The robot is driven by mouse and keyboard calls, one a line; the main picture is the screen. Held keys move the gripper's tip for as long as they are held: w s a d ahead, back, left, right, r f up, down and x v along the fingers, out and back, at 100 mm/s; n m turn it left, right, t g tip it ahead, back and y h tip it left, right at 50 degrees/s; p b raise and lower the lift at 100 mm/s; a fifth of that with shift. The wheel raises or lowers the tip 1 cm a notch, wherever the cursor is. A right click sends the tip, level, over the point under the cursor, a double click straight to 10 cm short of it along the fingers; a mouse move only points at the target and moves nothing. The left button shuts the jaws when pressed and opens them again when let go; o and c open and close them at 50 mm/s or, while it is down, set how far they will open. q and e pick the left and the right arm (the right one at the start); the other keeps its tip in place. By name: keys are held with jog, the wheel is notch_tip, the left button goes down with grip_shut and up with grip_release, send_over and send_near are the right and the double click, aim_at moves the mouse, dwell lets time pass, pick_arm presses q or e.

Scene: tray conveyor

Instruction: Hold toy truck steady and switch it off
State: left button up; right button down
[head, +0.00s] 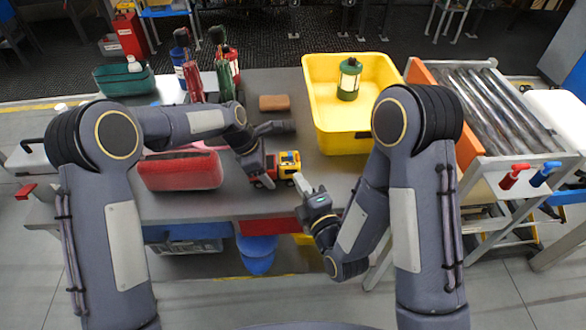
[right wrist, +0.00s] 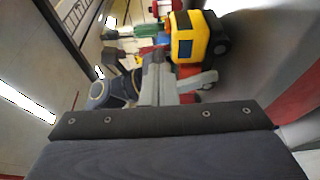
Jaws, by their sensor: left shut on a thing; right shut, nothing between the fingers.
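The toy truck (head: 289,164), with a yellow cab and red parts, is on the grey table near its front edge. My left gripper (head: 266,174) is shut on the truck from its left side. My right gripper (head: 302,187) is shut and empty, just right of and in front of the truck. In the right wrist view, the yellow cab (right wrist: 194,38) with a dark window and dark wheels shows just beyond the right fingers (right wrist: 186,84). I cannot make out the switch, nor whether the right fingertips touch the truck.
A yellow bin (head: 325,131) holding a green lantern (head: 349,79) stands behind and right of the truck. A red case (head: 180,171) lies left of it. A brown block (head: 274,103) lies farther back. A roller conveyor (head: 492,100) stands at right.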

pick_arm(q)
jog(key=shift+s+f, duration=0.1)
pick_arm(e)
jog(key=shift+v, duration=1.15)
pick_arm(q)
jog(key=shift+d, duration=0.1)
jog(key=o, duration=1.2)
jog(key=shift+c, duration=0.2)
